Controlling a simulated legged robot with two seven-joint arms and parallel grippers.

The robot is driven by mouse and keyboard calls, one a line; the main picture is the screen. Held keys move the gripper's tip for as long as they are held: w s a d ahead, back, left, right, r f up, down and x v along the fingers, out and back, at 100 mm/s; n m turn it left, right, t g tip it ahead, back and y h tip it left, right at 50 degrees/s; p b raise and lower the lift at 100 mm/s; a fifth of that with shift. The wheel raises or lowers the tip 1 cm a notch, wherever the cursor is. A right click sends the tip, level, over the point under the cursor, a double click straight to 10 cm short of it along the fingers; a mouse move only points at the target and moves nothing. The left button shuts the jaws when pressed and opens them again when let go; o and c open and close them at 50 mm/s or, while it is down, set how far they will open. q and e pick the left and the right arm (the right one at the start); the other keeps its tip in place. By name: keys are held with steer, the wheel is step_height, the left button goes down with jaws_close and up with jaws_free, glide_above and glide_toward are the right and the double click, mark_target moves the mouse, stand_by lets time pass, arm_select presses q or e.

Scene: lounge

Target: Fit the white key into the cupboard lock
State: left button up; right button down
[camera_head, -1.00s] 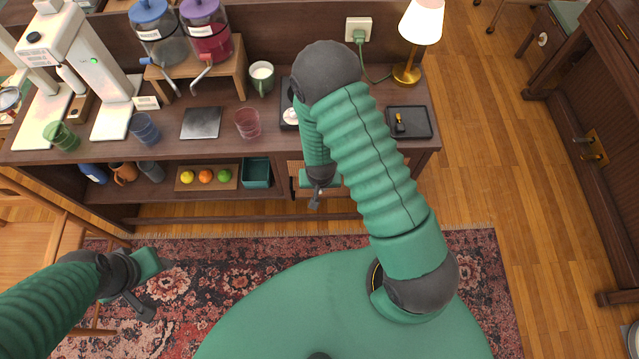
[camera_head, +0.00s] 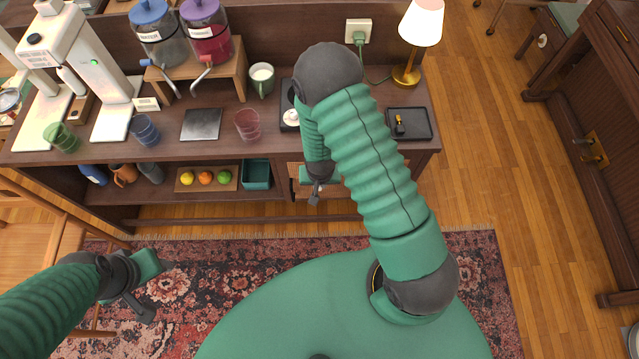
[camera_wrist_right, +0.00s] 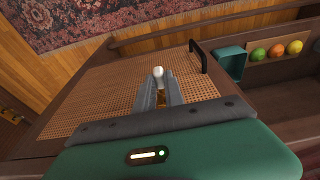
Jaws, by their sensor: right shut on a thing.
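The white key (camera_wrist_right: 158,71) shows as a small pale rounded end between the fingertips of my right gripper (camera_wrist_right: 159,88), which is shut on it. The cupboard door (camera_wrist_right: 110,98) is a woven cane panel with a dark frame, directly in front of these fingers. I cannot make out the lock, or whether the key touches it. In the head view my right gripper (camera_head: 315,191) is at the cupboard front, below the counter, with the arm covering much of the door. My left gripper (camera_head: 150,286) is open and empty over the rug, at the lower left.
A black handle (camera_wrist_right: 198,56) stands out from the cupboard door near the key. A teal bin (camera_head: 256,174) and a board of fruit (camera_head: 206,179) sit on the shelf to the left. The counter above holds a black tray (camera_head: 420,124) and a lamp (camera_head: 406,75).

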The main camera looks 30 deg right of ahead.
steer(key=shift+w+d, duration=0.35)
steer(key=shift+w, duration=0.15)
steer(key=c, duration=1.3)
jaws_free()
steer(key=shift+c, duration=0.2)
steer(key=p+v, duration=0.5)
steer(key=v, duration=0.1)
steer(key=shift+r, duration=0.1)
